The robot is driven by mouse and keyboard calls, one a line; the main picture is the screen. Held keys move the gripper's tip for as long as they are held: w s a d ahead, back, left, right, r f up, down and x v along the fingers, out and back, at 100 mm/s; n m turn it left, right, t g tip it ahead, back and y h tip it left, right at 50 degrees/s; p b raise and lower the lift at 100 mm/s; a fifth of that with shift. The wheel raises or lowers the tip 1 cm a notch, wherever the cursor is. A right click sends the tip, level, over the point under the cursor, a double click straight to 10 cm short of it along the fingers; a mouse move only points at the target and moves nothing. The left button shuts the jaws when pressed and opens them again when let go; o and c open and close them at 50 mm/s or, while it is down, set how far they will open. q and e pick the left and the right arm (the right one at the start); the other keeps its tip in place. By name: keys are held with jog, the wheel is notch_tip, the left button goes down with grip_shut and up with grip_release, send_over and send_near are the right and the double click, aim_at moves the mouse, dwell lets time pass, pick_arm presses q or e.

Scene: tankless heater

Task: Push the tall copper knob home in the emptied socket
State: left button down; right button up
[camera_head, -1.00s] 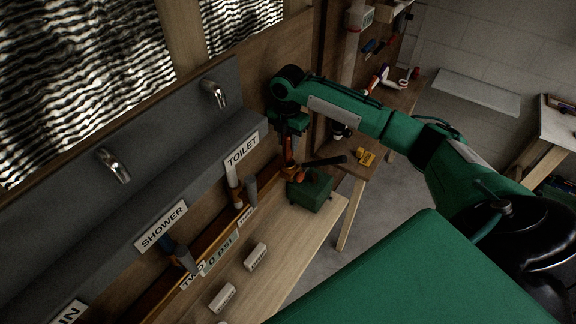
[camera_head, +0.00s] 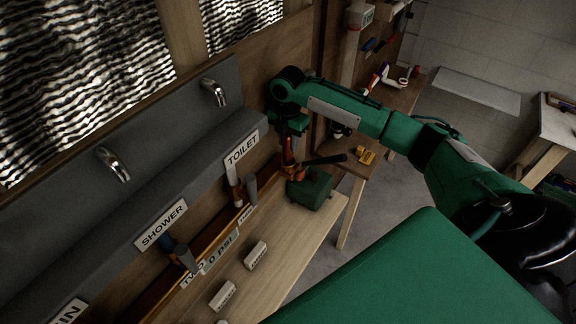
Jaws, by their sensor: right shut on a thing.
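My right gripper (camera_head: 289,160) points down at the right end of the long wooden wall rail, beside a green box. It is shut on a copper-coloured upright piece (camera_head: 287,146), which looks like the tall copper knob. Its lower end and the socket are hidden or too small to make out, so I cannot tell how deep it sits. My left gripper is out of view.
Grey-handled valves (camera_head: 251,188) line the rail to the left. White labelled blocks (camera_head: 256,254) lie on the bench. A yellow item (camera_head: 367,157) lies behind.

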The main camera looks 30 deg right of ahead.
jog(key=shift+f, duration=1.05)
dwell(0.7)
jog(key=o, duration=1.2)
jog(key=shift+r+b, duration=0.3)
notch_tip(320, 180, up, 12)
jog(key=b, duration=0.5)
jog(key=shift+r, duration=0.6)
